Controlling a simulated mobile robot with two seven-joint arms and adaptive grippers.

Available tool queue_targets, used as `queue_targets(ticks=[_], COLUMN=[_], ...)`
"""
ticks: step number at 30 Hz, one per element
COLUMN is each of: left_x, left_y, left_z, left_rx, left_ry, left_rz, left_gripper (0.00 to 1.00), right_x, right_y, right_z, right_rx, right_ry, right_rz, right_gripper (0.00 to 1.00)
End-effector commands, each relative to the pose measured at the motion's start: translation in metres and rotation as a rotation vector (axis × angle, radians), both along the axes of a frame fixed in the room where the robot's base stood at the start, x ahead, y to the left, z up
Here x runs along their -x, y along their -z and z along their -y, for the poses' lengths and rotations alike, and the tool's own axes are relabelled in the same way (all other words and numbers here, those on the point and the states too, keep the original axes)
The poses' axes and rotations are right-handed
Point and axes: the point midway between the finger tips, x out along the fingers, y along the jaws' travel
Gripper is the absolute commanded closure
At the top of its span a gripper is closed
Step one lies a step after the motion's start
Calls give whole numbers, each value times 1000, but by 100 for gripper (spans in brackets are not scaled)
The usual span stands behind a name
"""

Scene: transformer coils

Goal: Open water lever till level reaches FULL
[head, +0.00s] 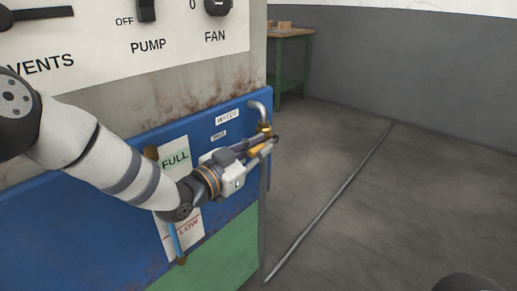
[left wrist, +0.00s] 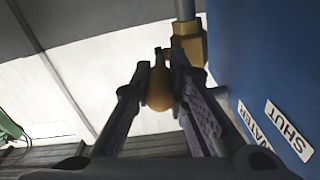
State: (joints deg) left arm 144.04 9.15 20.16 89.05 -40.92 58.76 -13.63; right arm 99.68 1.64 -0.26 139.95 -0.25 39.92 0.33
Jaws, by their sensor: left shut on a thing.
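The brass water lever (head: 257,150) is on the valve at the right edge of the blue tank panel (head: 90,205), under a bent grey pipe (head: 262,107). My left gripper (head: 272,143) is shut on the lever. In the left wrist view the rounded brass lever (left wrist: 160,88) is between the fingers, beside the brass valve fitting (left wrist: 190,42). The level gauge has a FULL label (head: 175,158) above and a LOW label (head: 188,229) below. Its tube shows blue (head: 175,240) near LOW. My arm hides the middle of the gauge, so the water level cannot be told.
WATER (head: 227,117) and SHUT (head: 218,135) labels are near the valve. A control panel (head: 100,62) with vents, pump and fan controls is above. A green-legged table (head: 290,34) stands at the back. The floor (head: 400,210) to the right is mostly clear, with a thin pipe-like strip.

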Motion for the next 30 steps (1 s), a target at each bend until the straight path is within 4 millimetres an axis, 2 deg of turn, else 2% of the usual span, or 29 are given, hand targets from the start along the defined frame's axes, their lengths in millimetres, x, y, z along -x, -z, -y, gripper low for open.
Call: queue_targets(ticks=[8,16,24,30], left_x=[-1,-4,-7,-9], left_y=[15,30,38,39], left_z=[0,2,4,5], left_rx=[74,193,294,338], left_ry=[-3,-2,-2,-2], left_rz=[95,259,397,460], left_gripper=[100,100,100,100], right_x=[7,17,26,29], right_y=[20,50,74,85], right_z=[0,0,-1,-2], right_rx=[0,0,-3,-4], right_ry=[0,0,-2,-4], right_rz=[-26,-65,-101,-117], right_gripper=[60,60,60,60])
